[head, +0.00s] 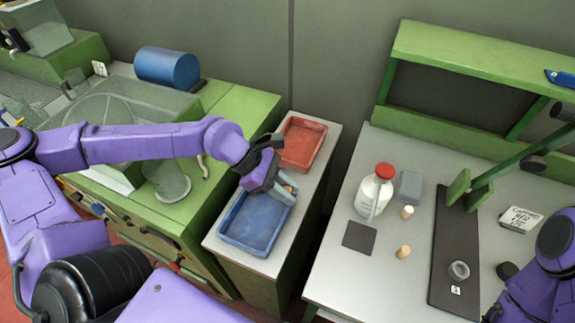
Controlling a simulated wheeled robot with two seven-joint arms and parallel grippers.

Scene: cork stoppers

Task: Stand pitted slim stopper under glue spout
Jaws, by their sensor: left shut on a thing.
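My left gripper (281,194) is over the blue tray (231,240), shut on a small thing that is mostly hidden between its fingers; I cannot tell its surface. A white bottle with a red cap (385,171) and a pale spout-like part down its front stands on the grey bench. Two small tan stoppers stand on the bench: one (407,212) right beside the bottle, the other (403,252) nearer the front. Pits are too small to tell. A dark square pad (359,237) lies in front of the bottle.
A red tray (302,144) sits behind the blue one. A gap separates the tray cabinet from the bench. On the bench are a grey block (409,187), a dark long board (455,250) with a ring (459,271), a green lever (515,158) and a labelled box (519,219).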

